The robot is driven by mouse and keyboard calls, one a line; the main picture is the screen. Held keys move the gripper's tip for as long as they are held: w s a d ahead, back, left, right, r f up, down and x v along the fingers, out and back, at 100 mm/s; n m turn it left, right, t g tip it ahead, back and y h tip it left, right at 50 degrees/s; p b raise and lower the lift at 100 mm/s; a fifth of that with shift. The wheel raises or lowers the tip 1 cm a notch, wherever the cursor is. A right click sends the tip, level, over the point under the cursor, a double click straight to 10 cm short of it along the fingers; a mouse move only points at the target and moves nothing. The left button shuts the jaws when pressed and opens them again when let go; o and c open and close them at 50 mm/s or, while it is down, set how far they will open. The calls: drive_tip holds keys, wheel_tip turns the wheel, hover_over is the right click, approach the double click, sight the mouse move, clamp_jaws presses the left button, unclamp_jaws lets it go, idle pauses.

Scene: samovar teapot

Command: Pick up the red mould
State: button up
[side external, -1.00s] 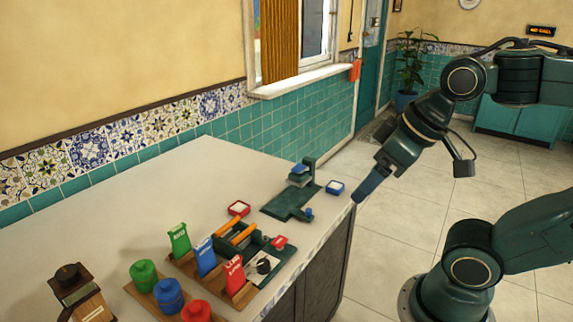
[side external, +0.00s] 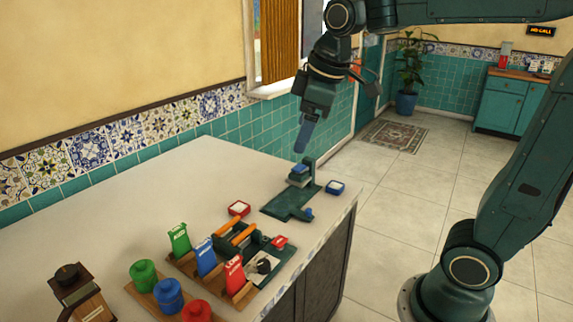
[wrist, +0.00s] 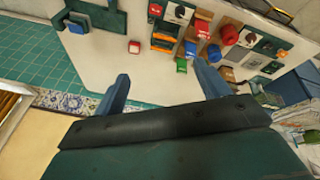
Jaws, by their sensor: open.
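In the wrist view, the red mould (wrist: 134,46) shows above and between my two blue fingers, nearer the left one. My gripper (side external: 302,145) is high over the back of the worktop, by the press post in the side view, well apart from the mould. In the wrist view, my gripper (wrist: 164,84) has its fingers wide apart with nothing between them.
An orange-handled rack (side external: 238,238), another small red item (side external: 278,242), coloured packets and canisters (side external: 170,295) lie in front. The worktop's left back is clear.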

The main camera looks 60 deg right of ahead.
drive_tip(key=w+d+f+n+g, duration=0.1)
drive_tip(key=w+d+f+n, duration=0.15)
drive_tip(key=w, duration=0.75)
drive_tip(key=n+g, duration=0.3)
drive_tip(key=n, duration=0.7)
hover_over(240, 211)
wheel_tip(240, 211, down, 20)
drive_tip(key=shift+a+r, duration=0.15)
drive_tip(key=shift+a, duration=0.15)
drive_tip(key=shift+f, duration=4.3)
drive_tip(key=shift+f, duration=0.1)
drive_tip(key=shift+d+f, duration=0.15)
drive_tip(key=shift+f, duration=2.35)
